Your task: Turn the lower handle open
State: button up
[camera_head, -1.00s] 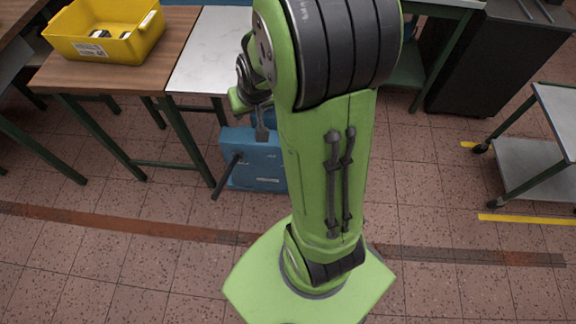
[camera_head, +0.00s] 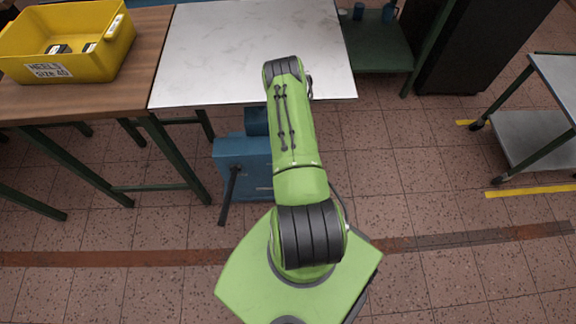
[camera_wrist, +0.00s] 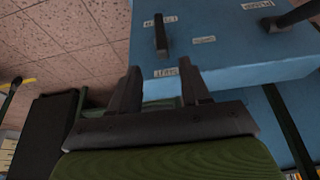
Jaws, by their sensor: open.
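A blue box-like unit (camera_head: 235,165) stands below the white-topped table in the head view, and its labelled face (camera_wrist: 230,55) fills the upper right of the wrist view. A dark bar handle (camera_wrist: 160,35) is on this face, ahead of my gripper. A second, longer dark handle (camera_wrist: 290,17) sticks out farther right; a long dark handle also shows in the head view (camera_head: 230,195). I cannot tell for sure which is the lower handle. My gripper (camera_wrist: 160,84) is open and empty, its fingers apart and pointing towards the bar handle. In the head view my arm hides it.
The white tabletop (camera_head: 245,50) overhangs the blue unit. A wooden table with a yellow bin (camera_head: 65,45) stands at the left. A dark cabinet (camera_head: 480,45) and a grey trolley (camera_head: 535,130) stand at the right. The tiled floor between is clear.

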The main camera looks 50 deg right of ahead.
jog(key=b+x, duration=0.5)
jog(key=x, duration=0.9)
jog(key=shift+w+f, duration=0.1)
jog(key=shift+f, duration=0.1)
grip_shut()
